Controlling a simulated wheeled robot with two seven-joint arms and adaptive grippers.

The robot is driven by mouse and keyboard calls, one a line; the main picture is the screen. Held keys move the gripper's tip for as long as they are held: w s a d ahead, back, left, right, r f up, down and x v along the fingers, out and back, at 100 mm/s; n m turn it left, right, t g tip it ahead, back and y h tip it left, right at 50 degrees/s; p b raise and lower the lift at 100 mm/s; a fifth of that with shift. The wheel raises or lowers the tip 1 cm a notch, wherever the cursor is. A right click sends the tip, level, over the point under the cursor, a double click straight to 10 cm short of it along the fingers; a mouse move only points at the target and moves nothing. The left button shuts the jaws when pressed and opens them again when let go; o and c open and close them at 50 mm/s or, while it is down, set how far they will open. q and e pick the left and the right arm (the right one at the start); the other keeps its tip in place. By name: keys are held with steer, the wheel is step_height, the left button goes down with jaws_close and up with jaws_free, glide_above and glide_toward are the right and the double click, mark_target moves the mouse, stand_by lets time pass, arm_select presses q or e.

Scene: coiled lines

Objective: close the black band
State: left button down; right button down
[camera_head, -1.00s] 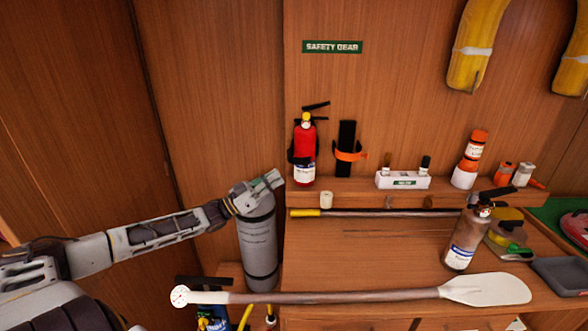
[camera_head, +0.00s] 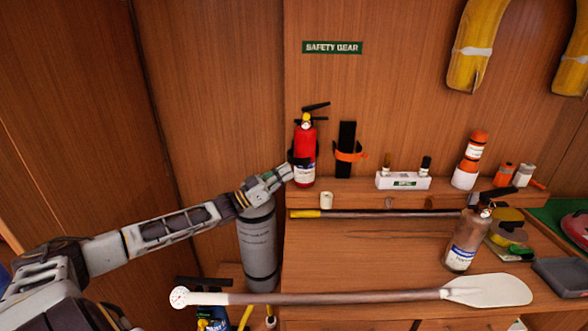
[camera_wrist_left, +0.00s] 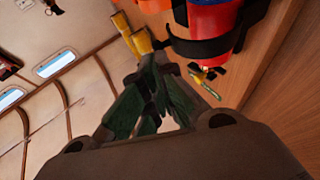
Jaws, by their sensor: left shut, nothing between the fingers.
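A red fire extinguisher (camera_head: 305,140) stands upright on the ledge against the wooden wall. The black band (camera_head: 291,157) shows as dark pieces at its two sides, with red between them at the front. In the left wrist view the black band (camera_wrist_left: 195,48) curves along the side of the red cylinder (camera_wrist_left: 212,18); its far end is hidden. My left gripper (camera_head: 287,173) is shut and empty, at the lower left of the extinguisher, close to the band's left piece. Its dark green fingers (camera_wrist_left: 153,85) show in the left wrist view. My right gripper is not in view.
A grey cylinder (camera_head: 258,250) stands under my left wrist. An empty black mount with an orange band (camera_head: 350,155) is to the right of the extinguisher. A paddle (camera_head: 485,291) lies across the front.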

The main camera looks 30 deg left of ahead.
mark_target(297, 159)
arm_select(q)
steer(key=shift+n+t+y, duration=0.3)
steer(key=shift+y, duration=0.2)
steer(key=x, duration=0.4)
steer(key=shift+d, duration=0.2)
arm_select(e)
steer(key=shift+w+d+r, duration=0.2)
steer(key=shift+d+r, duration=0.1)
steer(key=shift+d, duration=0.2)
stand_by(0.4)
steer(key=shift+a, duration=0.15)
